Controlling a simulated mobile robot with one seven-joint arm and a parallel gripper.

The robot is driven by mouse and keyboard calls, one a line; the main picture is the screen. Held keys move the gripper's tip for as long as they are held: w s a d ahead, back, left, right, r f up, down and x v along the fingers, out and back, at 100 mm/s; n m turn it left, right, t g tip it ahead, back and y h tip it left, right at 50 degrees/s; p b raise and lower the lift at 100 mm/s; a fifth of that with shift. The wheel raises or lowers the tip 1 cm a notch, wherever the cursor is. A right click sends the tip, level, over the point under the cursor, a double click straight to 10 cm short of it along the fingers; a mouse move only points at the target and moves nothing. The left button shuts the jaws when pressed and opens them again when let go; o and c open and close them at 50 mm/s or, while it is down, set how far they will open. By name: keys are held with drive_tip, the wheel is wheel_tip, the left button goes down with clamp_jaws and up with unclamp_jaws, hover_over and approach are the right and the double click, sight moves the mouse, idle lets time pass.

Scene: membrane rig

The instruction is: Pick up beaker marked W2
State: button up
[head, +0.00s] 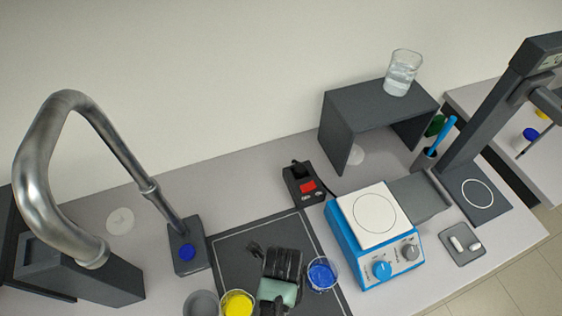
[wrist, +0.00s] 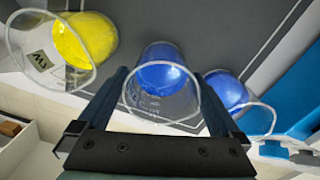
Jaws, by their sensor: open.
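In the wrist view a clear beaker with blue liquid (wrist: 163,82) stands between the two fingers of my gripper (wrist: 161,76). The fingers are open, one on each side of it; I cannot tell whether they touch it. No W2 mark is readable on it. A second beaker with blue liquid (wrist: 228,92) is just right of the right finger; it also shows in the head view (head: 321,274). In the head view my gripper (head: 278,264) hides the middle beaker.
The beakers stand on a dark mat (head: 232,258). A blue hotplate stirrer (head: 367,222) is close on the right. A small black device with a red display (head: 304,186) is behind. A beaker of clear liquid (head: 402,74) stands on a grey shelf (head: 370,100). A tall faucet (head: 100,120) is left.

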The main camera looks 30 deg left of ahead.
drive_tip(key=shift+f, duration=0.7)
drive_tip(key=shift+c, duration=0.2)
drive_tip(key=c, duration=1.3)
